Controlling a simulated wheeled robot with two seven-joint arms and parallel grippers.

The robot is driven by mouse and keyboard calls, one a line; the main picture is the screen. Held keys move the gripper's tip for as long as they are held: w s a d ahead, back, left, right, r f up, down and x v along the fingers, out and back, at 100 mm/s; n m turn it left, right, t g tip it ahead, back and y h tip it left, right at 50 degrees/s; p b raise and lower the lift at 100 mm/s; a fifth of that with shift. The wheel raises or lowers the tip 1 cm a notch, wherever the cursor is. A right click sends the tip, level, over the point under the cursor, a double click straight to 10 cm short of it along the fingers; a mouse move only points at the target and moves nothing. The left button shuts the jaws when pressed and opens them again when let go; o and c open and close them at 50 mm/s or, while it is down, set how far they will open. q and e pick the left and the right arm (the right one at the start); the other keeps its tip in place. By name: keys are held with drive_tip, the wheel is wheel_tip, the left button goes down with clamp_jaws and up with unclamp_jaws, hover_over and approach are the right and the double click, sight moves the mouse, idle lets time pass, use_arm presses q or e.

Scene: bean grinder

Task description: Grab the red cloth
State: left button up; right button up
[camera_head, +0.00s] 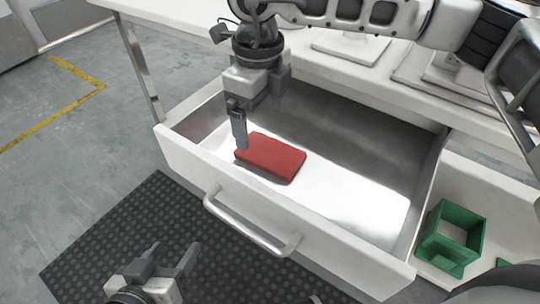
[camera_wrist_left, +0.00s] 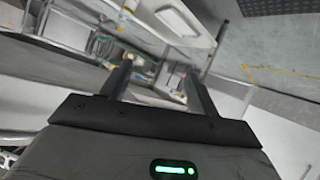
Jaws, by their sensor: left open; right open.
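The red cloth (camera_head: 272,158) lies folded into a flat block on the bottom of the open drawer (camera_head: 275,222), towards its left side. My right gripper (camera_head: 240,140) hangs down over the drawer at the left end of the cloth. Its fingers overlap one another in the head view, and I cannot tell whether they touch the cloth; nothing shows held. My left gripper (camera_head: 171,254) is low in front of the drawer, over the dark mat, with its fingers apart and empty. Its parted fingers also show in the left wrist view (camera_wrist_left: 160,85); the cloth is not recognisable there.
The drawer's handle (camera_head: 245,228) sticks out at the front. A green open box (camera_head: 453,232) stands on a white surface right of the drawer. The white worktop (camera_head: 345,75) overhangs the drawer's back. The rest of the drawer floor is bare.

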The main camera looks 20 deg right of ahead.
sight(262, 148)
wheel_tip(262, 148, down, 6)
drive_tip(key=shift+s+f+b, duration=0.1)
drive_tip(key=shift+b, duration=0.6)
drive_tip(key=c, duration=1.1)
use_arm(q)
drive_tip(key=shift+d+r+t, duration=0.3)
drive_tip(key=shift+r+t, duration=0.1)
drive_tip(key=shift+r, duration=0.2)
use_arm(e)
drive_tip(key=shift+o, duration=0.2)
